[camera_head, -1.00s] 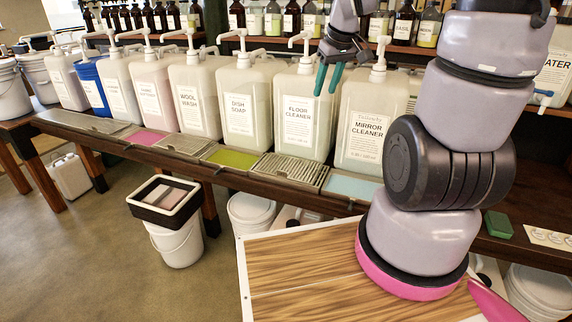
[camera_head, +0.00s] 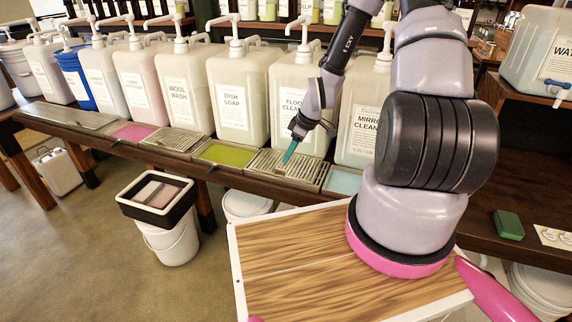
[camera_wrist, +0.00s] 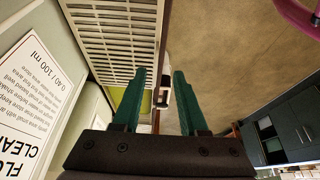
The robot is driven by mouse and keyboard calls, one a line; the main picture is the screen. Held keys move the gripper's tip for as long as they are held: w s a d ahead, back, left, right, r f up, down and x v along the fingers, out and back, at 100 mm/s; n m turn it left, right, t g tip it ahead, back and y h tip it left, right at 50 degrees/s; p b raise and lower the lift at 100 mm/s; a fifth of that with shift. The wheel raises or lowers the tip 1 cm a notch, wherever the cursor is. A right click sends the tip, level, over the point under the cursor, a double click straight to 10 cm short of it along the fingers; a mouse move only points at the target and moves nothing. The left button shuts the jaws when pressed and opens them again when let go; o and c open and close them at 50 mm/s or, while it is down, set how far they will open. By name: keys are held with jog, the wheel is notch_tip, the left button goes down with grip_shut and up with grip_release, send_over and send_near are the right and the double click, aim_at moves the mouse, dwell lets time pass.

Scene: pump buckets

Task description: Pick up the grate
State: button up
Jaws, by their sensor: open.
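A pale slatted grate (camera_head: 270,166) lies in the bench ledge in front of the floor cleaner jug (camera_head: 293,102). In the wrist view the grate (camera_wrist: 116,38) fills the upper left, beside my fingers. My gripper (camera_head: 290,152) points down close to the grate's back right part in the head view. Its teal fingers (camera_wrist: 158,82) are apart in the wrist view with nothing held between them. I cannot tell whether a fingertip touches the grate. Another grate (camera_head: 172,139) lies in front of the wool wash jug.
A green tray (camera_head: 226,154) and a pale blue tray (camera_head: 343,181) flank the grate. The dish soap jug (camera_head: 233,98) and mirror cleaner jug (camera_head: 365,120) stand behind the ledge. A white bucket with a black-rimmed top (camera_head: 172,243) stands on the floor. A green block (camera_head: 508,225) lies at right.

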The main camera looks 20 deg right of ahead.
aim_at(280, 167)
jog(key=x, duration=0.7)
jog(key=shift+w+a+f, duration=0.1)
jog(key=shift+w+a, duration=0.05)
jog(key=shift+w, duration=0.25)
jog(key=shift+w+a+f, duration=0.15)
jog(key=shift+f, duration=0.4)
grip_shut()
dwell(0.5)
